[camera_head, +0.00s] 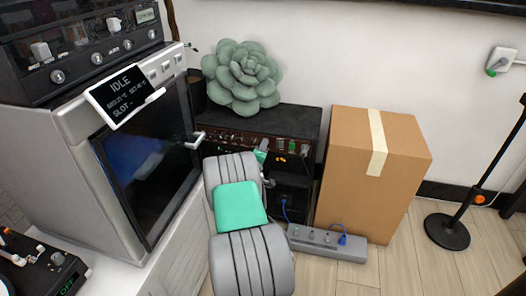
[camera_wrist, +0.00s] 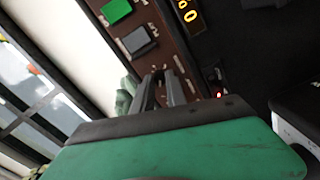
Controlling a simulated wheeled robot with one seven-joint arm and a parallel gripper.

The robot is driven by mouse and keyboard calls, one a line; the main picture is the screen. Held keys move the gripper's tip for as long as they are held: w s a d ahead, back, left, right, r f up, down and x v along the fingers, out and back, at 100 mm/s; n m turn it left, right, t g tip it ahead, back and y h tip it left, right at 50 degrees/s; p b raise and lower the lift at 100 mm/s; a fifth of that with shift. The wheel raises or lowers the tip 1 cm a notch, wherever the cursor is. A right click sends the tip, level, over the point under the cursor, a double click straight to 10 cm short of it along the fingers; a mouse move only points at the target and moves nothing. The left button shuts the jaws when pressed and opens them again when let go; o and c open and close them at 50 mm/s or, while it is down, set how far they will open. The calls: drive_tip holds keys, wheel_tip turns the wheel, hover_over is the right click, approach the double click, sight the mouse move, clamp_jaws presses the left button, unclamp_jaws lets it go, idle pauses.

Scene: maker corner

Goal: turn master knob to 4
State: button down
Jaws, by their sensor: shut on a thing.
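A dark amplifier-like unit (camera_head: 285,118) with a reddish-brown front panel (camera_head: 232,137) stands low against the wall, beside the oven. My gripper (camera_head: 262,150) is at this panel, partly hidden by my arm. In the wrist view, my two dark fingers (camera_wrist: 161,84) are close together, with their tips at the brown panel (camera_wrist: 152,62). They are shut on a small knob, which the fingers hide; pale scale marks show around it. I cannot read its label or its pointer position.
A green button (camera_wrist: 116,11), a grey button (camera_wrist: 138,42) and an orange display (camera_wrist: 189,11) are near the fingers. The oven (camera_head: 150,165) stands left. A cardboard box (camera_head: 370,175) and a power strip (camera_head: 328,243) stand right. A succulent (camera_head: 242,78) sits behind.

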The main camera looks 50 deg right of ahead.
drive_tip(key=shift+m+b, duration=1.6)
drive_tip(key=shift+m, duration=1.2)
drive_tip(key=c, duration=1.6)
unclamp_jaws()
drive_tip(key=p+v, duration=0.2)
drive_tip(key=v, duration=0.5)
drive_tip(key=shift+s+a, duration=0.25)
drive_tip(key=shift+a, duration=0.1)
